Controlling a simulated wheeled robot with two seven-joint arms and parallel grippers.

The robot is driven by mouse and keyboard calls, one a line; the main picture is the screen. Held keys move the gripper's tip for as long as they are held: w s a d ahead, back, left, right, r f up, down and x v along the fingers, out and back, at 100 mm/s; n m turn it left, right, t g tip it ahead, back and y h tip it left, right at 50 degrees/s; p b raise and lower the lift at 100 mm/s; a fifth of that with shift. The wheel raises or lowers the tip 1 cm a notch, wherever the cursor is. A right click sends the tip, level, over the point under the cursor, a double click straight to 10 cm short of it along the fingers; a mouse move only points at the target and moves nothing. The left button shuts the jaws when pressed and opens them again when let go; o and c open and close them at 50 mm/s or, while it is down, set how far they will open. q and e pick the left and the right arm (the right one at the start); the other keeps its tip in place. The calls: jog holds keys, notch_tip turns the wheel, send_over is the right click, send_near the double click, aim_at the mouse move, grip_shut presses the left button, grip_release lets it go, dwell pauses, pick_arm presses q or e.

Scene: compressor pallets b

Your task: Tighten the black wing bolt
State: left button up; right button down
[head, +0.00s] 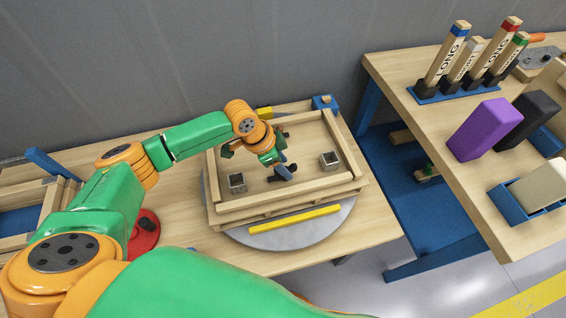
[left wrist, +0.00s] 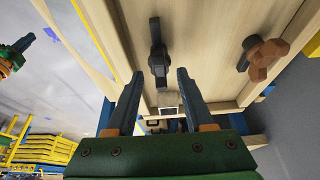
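The black wing bolt (left wrist: 157,52) stands on the pallet's wooden floor in the left wrist view, its wing running lengthwise in the picture. My left gripper (left wrist: 160,76) is open and empty, its dark fingers on either side of the line to the bolt, with the bolt just beyond the tips. In the head view my left gripper (head: 278,168) hangs low inside the wooden pallet (head: 285,203), and I cannot pick the bolt out there. A green and orange part with a dark tip (left wrist: 14,54), apparently my right gripper, shows at the wrist view's left edge.
A brown wing bolt (left wrist: 264,57) stands to the right of the black one. Metal blocks (head: 237,182) (head: 329,161) sit in the pallet, which rests on a round grey turntable (head: 270,240).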

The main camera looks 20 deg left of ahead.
pick_arm(q)
jog(key=v, duration=0.7)
dwell(0.4)
